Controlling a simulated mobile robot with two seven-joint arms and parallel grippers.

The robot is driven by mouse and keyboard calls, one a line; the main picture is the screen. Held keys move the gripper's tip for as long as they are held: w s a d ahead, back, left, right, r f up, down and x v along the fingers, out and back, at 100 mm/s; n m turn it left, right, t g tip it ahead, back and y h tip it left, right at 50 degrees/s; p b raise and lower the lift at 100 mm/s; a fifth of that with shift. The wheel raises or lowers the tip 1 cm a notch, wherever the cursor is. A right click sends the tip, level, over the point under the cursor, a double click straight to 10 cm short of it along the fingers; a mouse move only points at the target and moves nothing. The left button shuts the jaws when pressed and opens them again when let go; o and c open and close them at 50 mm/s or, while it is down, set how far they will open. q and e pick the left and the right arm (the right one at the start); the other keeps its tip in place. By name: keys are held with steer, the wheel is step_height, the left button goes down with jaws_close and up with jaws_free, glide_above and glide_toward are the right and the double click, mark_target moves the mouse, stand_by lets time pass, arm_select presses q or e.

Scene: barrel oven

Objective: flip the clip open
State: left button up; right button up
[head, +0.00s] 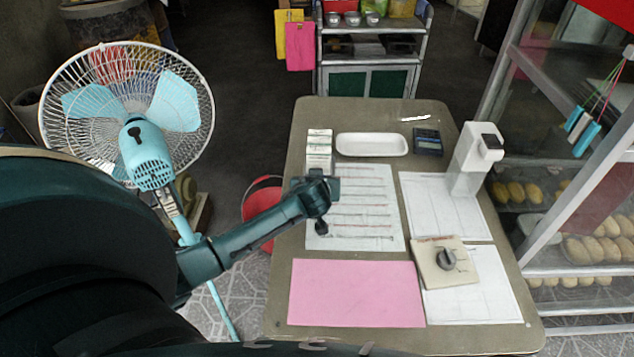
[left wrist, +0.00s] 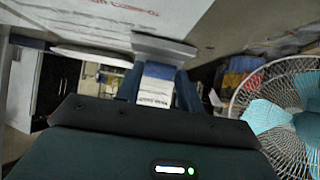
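I cannot clearly make out a clip in either view. My left gripper (head: 320,190) is above the table, just in front of a small white carton (head: 319,148) at the back left. The left wrist view shows the gripper's two dark blue fingers (left wrist: 158,92) apart, with a white box with blue print (left wrist: 155,84) showing between them. I cannot tell whether they touch it. A beige plate with a grey knob (head: 446,260) lies at the right of the table. My right gripper is in neither view.
The table (head: 275,318) also holds a white tray (head: 371,145), a calculator (head: 427,141), a white device (head: 475,158), paper sheets and a pink sheet (head: 356,293). A fan (head: 130,110) stands left and a glass bread cabinet (head: 560,190) right. The pink sheet is clear.

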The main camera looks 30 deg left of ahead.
arm_select(q)
steer(key=o, duration=0.4)
steer(key=p+v, duration=0.1)
steer(key=v, duration=1.2)
steer(key=shift+s, duration=0.1)
